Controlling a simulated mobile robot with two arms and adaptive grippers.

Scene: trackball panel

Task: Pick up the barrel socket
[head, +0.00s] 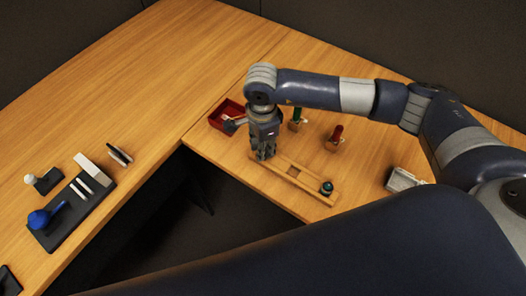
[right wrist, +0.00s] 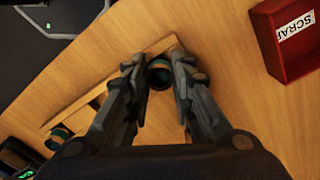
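In the head view my right gripper (head: 263,154) points down at the panel's left end and hides this socket. A similar teal-ringed piece (head: 327,187) sits at the panel's right end; it also shows in the right wrist view (right wrist: 60,138). My left gripper is not in view.
A red tray (head: 219,120) labelled SCRAP stands behind the gripper. Green (head: 297,116) and red (head: 337,133) upright items stand behind the panel. A grey box (head: 402,180) is at right. A dark mat (head: 72,212) with tools lies on the left table.

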